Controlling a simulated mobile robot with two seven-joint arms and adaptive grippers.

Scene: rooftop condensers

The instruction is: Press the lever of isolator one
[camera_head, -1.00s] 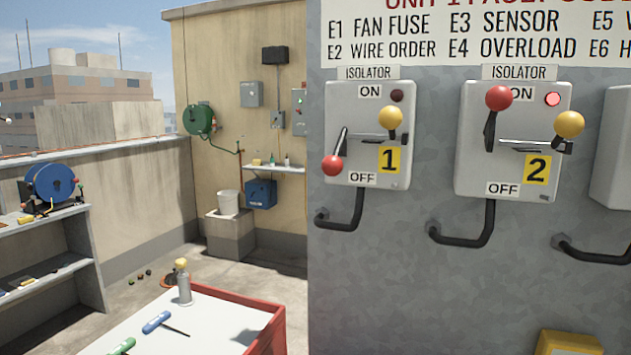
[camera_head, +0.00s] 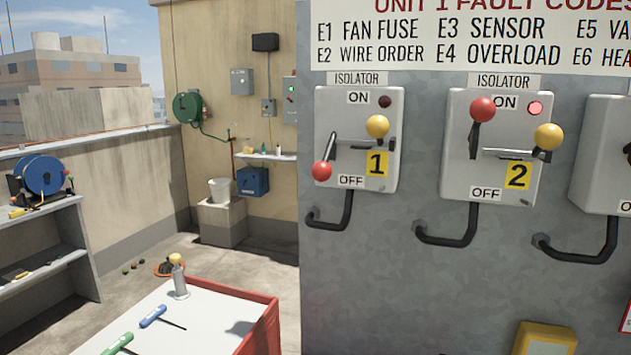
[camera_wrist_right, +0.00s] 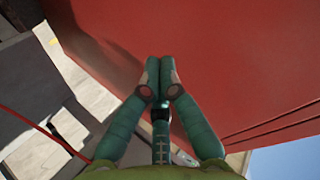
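Isolator one (camera_head: 357,139) is a light grey box on the grey wall panel, with a yellow "1" label (camera_head: 377,164). Its red-knobbed lever (camera_head: 322,171) points down, with the knob beside the OFF mark. A yellow knob (camera_head: 377,126) sits at its right, above the label. Its lamp (camera_head: 385,101) is dark. Neither gripper shows in the head view. In the right wrist view my right gripper (camera_wrist_right: 160,76) has its teal fingers together at the tips, with nothing seen between them, in front of a large red surface (camera_wrist_right: 220,60).
Isolator two (camera_head: 495,148), to the right, has its red knob up by ON and its lamp lit. Black bent handles (camera_head: 340,215) stick out below the isolators. A red-edged cart (camera_head: 262,318) with a bottle and tools stands at lower left. A yellow box (camera_head: 545,338) is at the bottom right.

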